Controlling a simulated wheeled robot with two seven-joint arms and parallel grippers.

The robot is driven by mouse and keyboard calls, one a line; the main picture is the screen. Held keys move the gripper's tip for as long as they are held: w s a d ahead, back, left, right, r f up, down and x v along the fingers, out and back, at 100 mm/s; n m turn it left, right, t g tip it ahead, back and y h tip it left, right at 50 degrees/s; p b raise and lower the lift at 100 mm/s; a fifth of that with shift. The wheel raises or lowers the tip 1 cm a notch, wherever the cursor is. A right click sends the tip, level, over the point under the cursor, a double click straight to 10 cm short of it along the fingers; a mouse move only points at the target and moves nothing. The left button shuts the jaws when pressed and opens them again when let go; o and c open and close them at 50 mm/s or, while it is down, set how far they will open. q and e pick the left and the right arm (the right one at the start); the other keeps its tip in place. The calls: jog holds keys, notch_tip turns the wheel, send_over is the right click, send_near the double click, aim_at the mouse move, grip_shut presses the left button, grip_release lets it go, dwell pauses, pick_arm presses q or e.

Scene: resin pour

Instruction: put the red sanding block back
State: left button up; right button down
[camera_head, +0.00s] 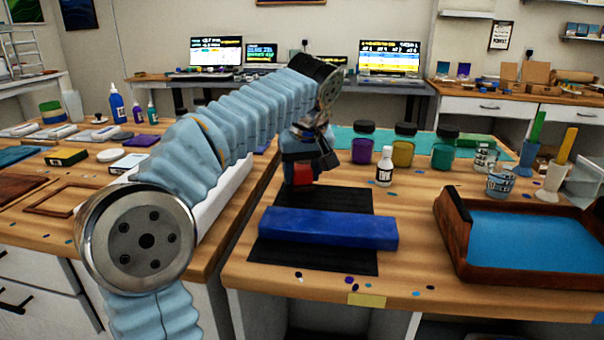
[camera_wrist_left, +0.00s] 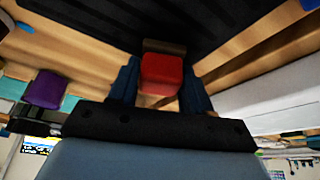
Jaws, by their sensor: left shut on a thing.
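The red sanding block (camera_head: 302,174) is between the fingers of my left gripper (camera_head: 303,165), which is shut on it. In the left wrist view the red block (camera_wrist_left: 161,73) sits between the two dark fingers of the left gripper (camera_wrist_left: 160,85), with a brown layer along its far edge. In the head view the block is low over the far left corner of a black mat (camera_head: 310,262); I cannot tell whether it touches the mat or table. A long blue bar (camera_head: 328,229) lies across the mat. My right gripper is not in view.
A wooden tray filled with blue (camera_head: 453,235) stands at the right. Purple, yellow and green jars (camera_head: 403,153) and a white bottle (camera_head: 384,167) stand behind the mat. Cups with upright sticks (camera_head: 550,180) stand at the far right. A gap separates the left table.

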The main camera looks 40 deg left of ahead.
pick_arm(q)
jog(key=shift+f, duration=0.1)
jog(key=o, duration=0.5)
jog(key=shift+f, duration=0.1)
jog(key=o, duration=0.4)
jog(key=shift+o, duration=0.2)
jog(key=shift+r, duration=0.35)
jog(key=p+v, duration=0.3)
jog(key=v, duration=0.8)
jog(key=shift+d+r, duration=0.2)
jog(key=shift+r, duration=0.15)
jog(key=shift+s, duration=0.1)
